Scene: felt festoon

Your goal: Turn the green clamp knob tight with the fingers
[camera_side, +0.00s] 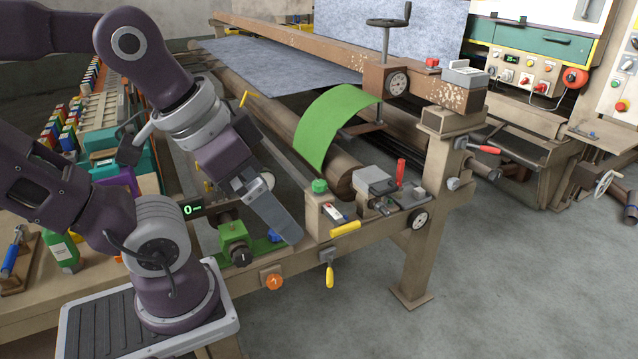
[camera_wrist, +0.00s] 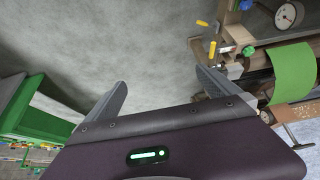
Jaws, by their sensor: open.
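The green clamp knob (camera_side: 319,186) sits on top of a beige block on the machine frame, in front of the roller's near end. A small green knob (camera_wrist: 248,50) shows at the upper right in the wrist view and looks like the same one. My gripper (camera_side: 290,234) points down, left of the knob and apart from it in the side view. In the wrist view my gripper (camera_wrist: 161,80) has its two fingers spread wide with nothing between them. How tight the knob is cannot be told.
A green bracket with a black knob (camera_side: 235,243) stands left of my fingers. A yellow handle (camera_side: 345,228), an orange knob (camera_side: 274,282) and a red lever (camera_side: 400,172) are nearby. A green felt strip (camera_side: 335,122) hangs over the roller. Open floor lies at the front right.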

